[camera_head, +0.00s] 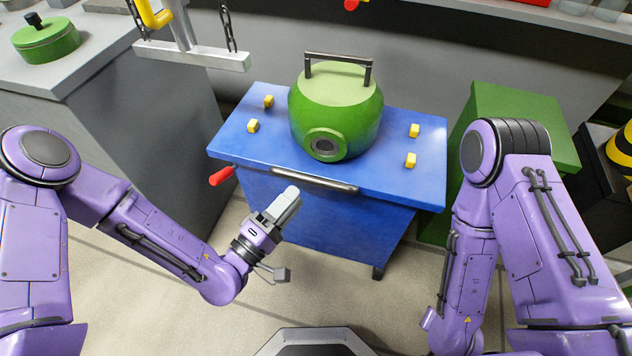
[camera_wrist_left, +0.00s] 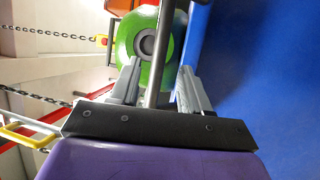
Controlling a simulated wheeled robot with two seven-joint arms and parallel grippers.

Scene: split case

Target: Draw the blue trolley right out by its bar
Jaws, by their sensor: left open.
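The blue trolley (camera_head: 390,185) stands in the middle of the head view. Its grey bar (camera_head: 315,181) runs along the near edge of its top. A green pot-like casing (camera_head: 335,112) with a dark handle and a round port sits on the trolley. My left gripper (camera_head: 288,194) is open at the front of the trolley, close under the bar. In the left wrist view the bar (camera_wrist_left: 168,50) shows between the two fingers (camera_wrist_left: 155,85); I cannot tell whether either finger touches it. My right gripper is out of view; only its arm shows.
A grey counter (camera_head: 75,60) stands left of the trolley with a green lidded pot (camera_head: 45,40). A green cabinet (camera_head: 520,115) stands to the right. A hanging beam (camera_head: 190,55) with chains is above left. Floor in front is clear. Small yellow blocks (camera_head: 414,130) are on the trolley top.

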